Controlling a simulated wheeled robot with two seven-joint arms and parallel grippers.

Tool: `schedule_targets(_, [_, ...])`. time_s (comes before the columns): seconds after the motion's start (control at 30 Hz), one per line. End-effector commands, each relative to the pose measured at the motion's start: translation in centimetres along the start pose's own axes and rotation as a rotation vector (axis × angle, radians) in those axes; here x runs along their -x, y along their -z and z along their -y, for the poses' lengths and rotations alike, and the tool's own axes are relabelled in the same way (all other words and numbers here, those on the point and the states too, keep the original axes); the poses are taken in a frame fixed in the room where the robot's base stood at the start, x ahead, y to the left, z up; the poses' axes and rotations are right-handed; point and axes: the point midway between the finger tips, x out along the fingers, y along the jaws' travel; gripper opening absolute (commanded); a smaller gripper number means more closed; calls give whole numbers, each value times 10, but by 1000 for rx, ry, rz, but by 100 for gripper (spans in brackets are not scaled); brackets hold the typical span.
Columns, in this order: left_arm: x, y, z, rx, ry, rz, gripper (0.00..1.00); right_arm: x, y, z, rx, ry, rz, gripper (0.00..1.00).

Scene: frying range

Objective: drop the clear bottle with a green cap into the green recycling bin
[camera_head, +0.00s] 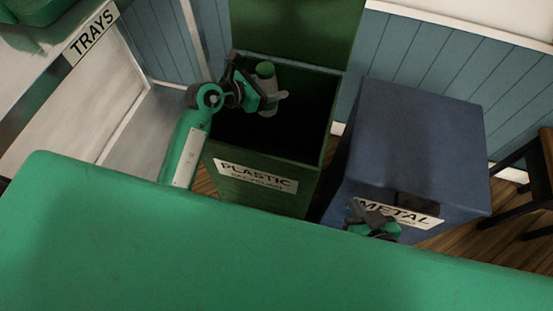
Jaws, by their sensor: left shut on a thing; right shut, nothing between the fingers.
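The green bin (262,197) with a "PLASTIC" label stands with its lid raised and its dark opening facing up. My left gripper (268,98) is over the opening, shut on the clear bottle with a green cap (265,72). The bottle is roughly upright with its cap at the top, and the fingers hide part of it. How far it is above the bin's rim is hard to tell. My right gripper (370,217) is shut and empty, low in front of the blue metal bin.
The blue bin (420,135) labelled "METAL" stands to the right, its top closed. A white unit labelled "TRAYS" (92,32) is at the left. A dark wooden chair or stool (530,165) stands at the right edge. Blue panelled walls close off the back.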

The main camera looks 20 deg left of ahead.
Motion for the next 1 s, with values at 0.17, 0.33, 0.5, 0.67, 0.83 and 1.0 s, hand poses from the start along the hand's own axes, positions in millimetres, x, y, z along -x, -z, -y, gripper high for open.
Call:
schedule_targets(0.17, [0,0,0,0,0,0,34,0,0,1,0,1,-4,0])
schedule_targets(0.33, [0,0,0,0,0,0,69,0,0,0,0,1,-4,0])
schedule_targets(0.5, [0,0,0,0,0,0,80,0,0,0,0,1,-3,0])
schedule_targets(0.67, [0,0,0,0,-1,0,80,0,0,0,0,1,-3,0])
schedule_targets(0.83, [13,0,-1,-2,-3,-2,80,2,0,0,1,-2,12,0])
schedule_targets(1.0, [47,1,-1,-3,-3,-4,80,6,-1,-10,2,-25,72,0])
